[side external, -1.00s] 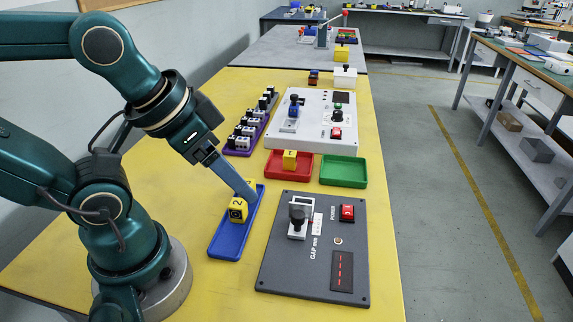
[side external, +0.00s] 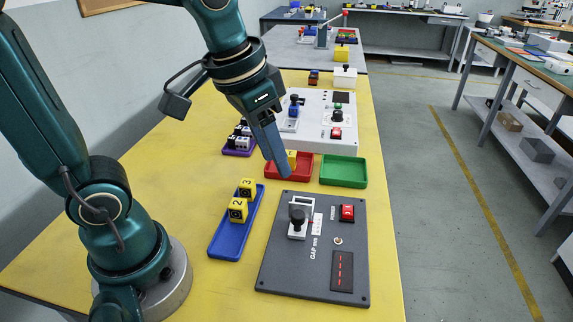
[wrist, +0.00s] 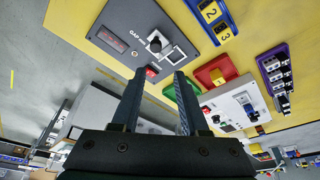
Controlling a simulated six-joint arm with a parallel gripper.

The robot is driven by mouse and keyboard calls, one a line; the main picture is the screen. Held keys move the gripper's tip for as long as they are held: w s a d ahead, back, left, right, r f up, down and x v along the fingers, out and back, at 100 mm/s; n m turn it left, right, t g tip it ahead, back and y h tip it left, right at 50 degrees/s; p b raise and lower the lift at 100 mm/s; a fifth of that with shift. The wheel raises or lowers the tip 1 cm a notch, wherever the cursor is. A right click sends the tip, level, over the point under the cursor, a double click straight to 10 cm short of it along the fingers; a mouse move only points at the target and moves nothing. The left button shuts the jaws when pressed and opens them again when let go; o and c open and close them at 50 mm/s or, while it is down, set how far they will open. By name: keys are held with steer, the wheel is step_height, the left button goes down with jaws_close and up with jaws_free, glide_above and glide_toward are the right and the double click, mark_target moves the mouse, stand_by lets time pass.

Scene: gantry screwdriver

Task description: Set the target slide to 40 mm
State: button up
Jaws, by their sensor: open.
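The dark panel (side external: 276,270) marked "GAP mm" lies on the yellow table. Its slide has a black knob (side external: 298,216) in a white frame with a scale beside it. The knob also shows in the wrist view (wrist: 155,43); I cannot read its setting. The panel's display (side external: 342,271) shows red dashes, and its red POWER switch (side external: 347,213) is at the far right corner. My gripper (side external: 287,174) is open, beyond the panel's far edge and in front of the red tray. In the wrist view its two fingers (wrist: 159,77) stand apart with nothing seen held between them.
A blue tray (side external: 222,247) left of the panel holds yellow cubes numbered 2 (side external: 237,210) and 3 (side external: 247,188). A red tray (side external: 302,172) with a yellow cube, a green tray (side external: 343,171), a purple tray (side external: 238,151) and a white panel (side external: 318,118) stand beyond.

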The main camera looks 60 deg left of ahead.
mark_target(298, 214)
steer(key=w+f, duration=0.1)
steer(key=w+f+g, duration=0.2)
steer(key=w+f, duration=0.1)
steer(key=shift+d, duration=0.35)
step_height(298, 214, down, 3)
steer(key=shift+w+d+f+g, duration=0.1)
steer(key=shift+w+d+g, duration=0.05)
steer(key=shift+g, duration=0.55)
steer(key=shift+f, duration=2.6)
jaws_close()
